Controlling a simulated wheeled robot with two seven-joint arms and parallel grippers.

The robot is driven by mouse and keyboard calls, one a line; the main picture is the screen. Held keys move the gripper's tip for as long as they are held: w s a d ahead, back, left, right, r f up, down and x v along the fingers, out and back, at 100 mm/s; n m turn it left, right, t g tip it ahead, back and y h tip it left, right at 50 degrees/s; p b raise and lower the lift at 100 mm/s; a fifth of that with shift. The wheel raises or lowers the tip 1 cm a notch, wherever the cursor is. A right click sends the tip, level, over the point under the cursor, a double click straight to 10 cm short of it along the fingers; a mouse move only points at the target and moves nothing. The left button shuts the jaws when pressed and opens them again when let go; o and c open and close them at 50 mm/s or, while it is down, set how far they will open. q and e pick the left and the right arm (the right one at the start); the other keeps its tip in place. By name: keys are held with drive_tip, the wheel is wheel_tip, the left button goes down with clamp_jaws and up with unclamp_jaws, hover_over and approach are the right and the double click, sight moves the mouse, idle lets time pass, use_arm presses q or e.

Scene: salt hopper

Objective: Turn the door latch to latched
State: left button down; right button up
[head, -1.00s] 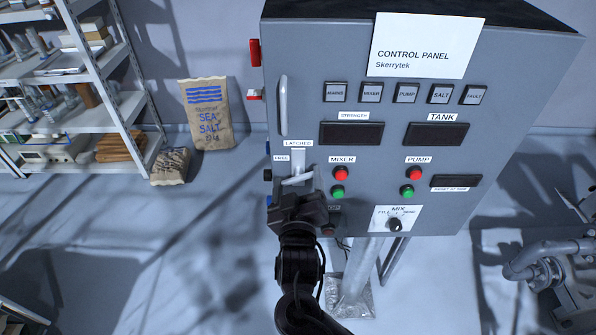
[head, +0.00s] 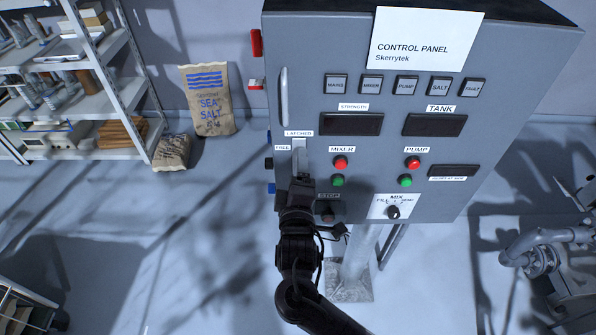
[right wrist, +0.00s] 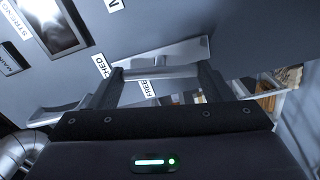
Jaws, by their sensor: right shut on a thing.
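The grey control cabinet (head: 400,60) faces me. Its door latch (head: 300,160) is a light metal lever at the left of the door, under the "LATCHED" label (head: 298,133) and beside the "FREE" label (head: 283,148). The visible part of the lever stands nearly upright, toward "LATCHED". My right gripper (head: 299,183) is at the lever's lower part and hides it. In the right wrist view the gripper (right wrist: 160,78) is shut on the latch lever (right wrist: 158,72), which spans between its fingers. My left gripper is not in view.
A vertical door handle (head: 284,95) is above the latch. The red mixer button (head: 340,162), green mixer button (head: 337,181) and mix knob (head: 393,212) are right of the gripper. A salt sack (head: 208,100) and shelving (head: 100,100) stand at the left. Pipework (head: 545,240) is at the right.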

drive_tip(key=shift+n, duration=1.1)
drive_tip(key=shift+f, duration=0.1)
drive_tip(key=o, duration=1)
drive_tip(key=shift+s+b, duration=1.35)
drive_tip(key=shift+s, duration=2.55)
